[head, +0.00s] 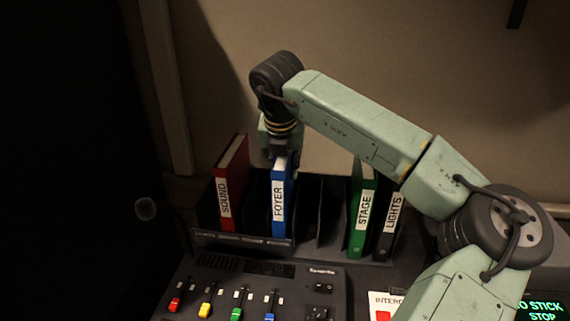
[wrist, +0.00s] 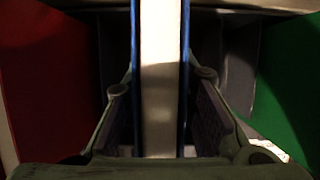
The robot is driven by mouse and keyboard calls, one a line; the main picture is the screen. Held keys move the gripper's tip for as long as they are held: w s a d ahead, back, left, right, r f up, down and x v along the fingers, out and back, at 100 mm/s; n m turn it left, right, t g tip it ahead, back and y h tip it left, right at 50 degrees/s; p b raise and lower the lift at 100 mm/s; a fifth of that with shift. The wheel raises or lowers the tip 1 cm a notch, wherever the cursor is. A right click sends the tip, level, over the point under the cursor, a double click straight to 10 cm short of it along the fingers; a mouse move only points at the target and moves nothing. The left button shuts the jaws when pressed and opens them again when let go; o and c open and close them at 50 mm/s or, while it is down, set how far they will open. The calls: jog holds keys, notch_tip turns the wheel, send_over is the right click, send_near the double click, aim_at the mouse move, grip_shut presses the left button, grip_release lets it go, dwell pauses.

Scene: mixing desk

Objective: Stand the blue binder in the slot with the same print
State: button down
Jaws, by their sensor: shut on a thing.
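The blue binder (head: 278,205), with a white label reading FOYER, stands upright in the black slotted rack (head: 240,238), between the red and green binders. My gripper (head: 281,157) is at its top edge and shut on it. In the wrist view the binder (wrist: 161,80) runs between the two fingers (wrist: 160,108), its white page edges and thin blue covers showing. The print on the slot below the binder is too small to read. Whether the binder's foot rests on the rack floor cannot be told.
A red SOUND binder (head: 230,185) stands left in the rack. A green STAGE binder (head: 361,210) and a black LIGHTS binder (head: 389,228) stand right. Empty slots (head: 320,210) lie between blue and green. The mixing desk (head: 255,285) with coloured faders is in front; a wall is behind.

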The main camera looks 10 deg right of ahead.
jog(key=shift+f, duration=0.25)
dwell(0.3)
jog(key=c, duration=1.2)
grip_release()
jog(key=shift+c, duration=0.2)
jog(key=shift+b, duration=0.3)
